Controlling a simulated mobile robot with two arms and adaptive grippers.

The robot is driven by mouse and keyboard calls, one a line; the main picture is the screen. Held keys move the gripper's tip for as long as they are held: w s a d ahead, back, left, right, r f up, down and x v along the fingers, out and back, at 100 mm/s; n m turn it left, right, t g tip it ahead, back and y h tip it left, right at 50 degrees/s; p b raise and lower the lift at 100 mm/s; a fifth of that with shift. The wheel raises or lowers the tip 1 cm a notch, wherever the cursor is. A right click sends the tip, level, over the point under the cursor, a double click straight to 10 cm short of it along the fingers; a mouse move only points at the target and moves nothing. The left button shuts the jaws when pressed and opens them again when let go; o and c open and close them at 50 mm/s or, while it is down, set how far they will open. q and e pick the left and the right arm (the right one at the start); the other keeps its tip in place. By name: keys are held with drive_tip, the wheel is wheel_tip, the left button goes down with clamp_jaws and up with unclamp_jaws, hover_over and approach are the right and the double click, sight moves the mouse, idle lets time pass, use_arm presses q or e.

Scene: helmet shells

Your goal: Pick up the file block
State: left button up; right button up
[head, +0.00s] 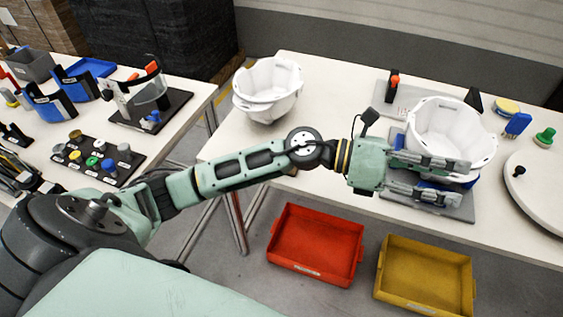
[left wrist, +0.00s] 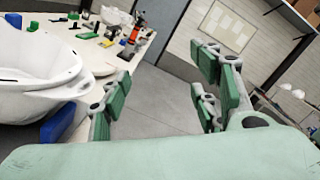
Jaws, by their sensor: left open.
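No thing in view can be told for sure as the file block. Small candidates at the far right of the table in the head view are a blue brush-like block (head: 517,124), a green knobbed piece (head: 545,137) and a yellow round pad (head: 506,106). My left gripper (head: 466,183) is open, its fingers spread in front of the white helmet shell (head: 450,125) on a grey fixture with blue supports. In the left wrist view the gripper (left wrist: 163,92) has nothing between its fingers. The shell (left wrist: 35,65) is beside it at left. My right gripper is not in view.
A second white shell (head: 268,88) stands on the table's left part. A white round turntable (head: 540,190) is at the right edge. Red (head: 316,245) and yellow (head: 425,278) bins are on the floor in front. Another table (head: 170,80) at left holds tools and visors.

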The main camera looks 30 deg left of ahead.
use_arm(q)
drive_tip(key=w+a+f+m+g+y, duration=0.1)
drive_tip(key=a+f+m+g+y, duration=0.3)
drive_tip(key=a+f+m+y, duration=0.55)
drive_tip(key=a+f+y, duration=0.1)
drive_tip(key=a+y, duration=0.1)
drive_tip(key=a, duration=0.6)
drive_tip(key=w+a+f+n+g+y, duration=0.1)
drive_tip(key=a+y, duration=0.2)
drive_tip(key=a, duration=0.6)
drive_tip(key=a+f+y, duration=0.2)
drive_tip(key=a+y, duration=0.1)
drive_tip(key=a, duration=0.5)
drive_tip(key=shift+w+a+f+n, duration=0.1)
drive_tip(key=shift+w+a+n, duration=0.1)
drive_tip(key=shift+w+n, duration=0.15)
wheel_tip(320, 180, down, 6)
drive_tip(key=shift+w+f+p, duration=0.15)
drive_tip(key=shift+p, duration=0.85)
drive_tip(key=shift+f, duration=0.55)
drive_tip(key=c, duration=1.3)
